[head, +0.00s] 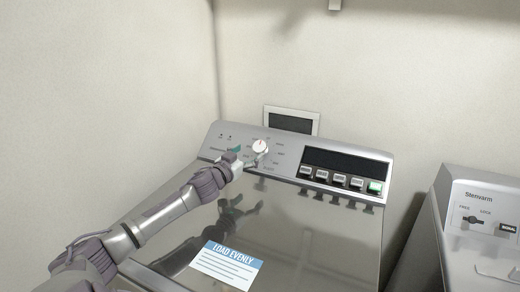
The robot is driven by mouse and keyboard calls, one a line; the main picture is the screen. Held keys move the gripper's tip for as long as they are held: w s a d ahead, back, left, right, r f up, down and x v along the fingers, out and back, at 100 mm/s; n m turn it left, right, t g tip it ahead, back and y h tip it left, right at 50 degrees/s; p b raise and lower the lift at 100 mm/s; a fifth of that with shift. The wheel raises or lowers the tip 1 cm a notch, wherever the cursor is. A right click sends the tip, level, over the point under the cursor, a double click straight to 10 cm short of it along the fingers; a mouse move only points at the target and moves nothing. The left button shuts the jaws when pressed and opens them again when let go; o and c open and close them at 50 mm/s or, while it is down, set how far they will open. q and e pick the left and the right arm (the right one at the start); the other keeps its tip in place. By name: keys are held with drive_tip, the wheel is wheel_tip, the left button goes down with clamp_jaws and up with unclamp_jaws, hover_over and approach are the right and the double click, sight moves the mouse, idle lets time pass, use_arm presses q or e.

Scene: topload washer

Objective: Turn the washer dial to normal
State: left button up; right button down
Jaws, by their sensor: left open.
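The washer (310,225) stands in the middle of the head view, with a sloped grey control panel at its back. Its dial (260,146) is a round white knob with a small red mark near the top, on the left half of the panel. Printed setting labels ring the dial but are too small to read. My left gripper (256,160) is open, with its fingertips just below the dial. I cannot tell whether they touch it. My right gripper is not in view.
A dark display and a row of buttons (341,180), one lit green, sit on the panel's right half. A "LOAD EVENLY" label (227,265) is on the shiny lid. Another appliance marked Stenvarm (480,225) stands at right. Walls are close behind and at left.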

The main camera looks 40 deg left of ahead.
sight(258, 149)
use_arm(q)
drive_tip(key=shift+w+a+f, duration=0.1)
drive_tip(key=shift+w+f, duration=0.15)
drive_tip(key=shift+f, duration=0.2)
drive_tip(key=shift+w+a+f+p, duration=0.1)
drive_tip(key=shift+w+a+p, duration=0.1)
drive_tip(key=shift+w, duration=0.95)
drive_tip(key=shift+w+a+p, duration=0.2)
drive_tip(key=shift+w, duration=0.95)
drive_tip(key=shift+w+a+f+p, duration=0.1)
drive_tip(key=shift+w+a+p, duration=0.1)
drive_tip(key=shift+w, duration=0.95)
drive_tip(key=c, duration=1.2)
drive_tip(key=shift+r, duration=0.1)
drive_tip(key=shift+h, duration=0.3)
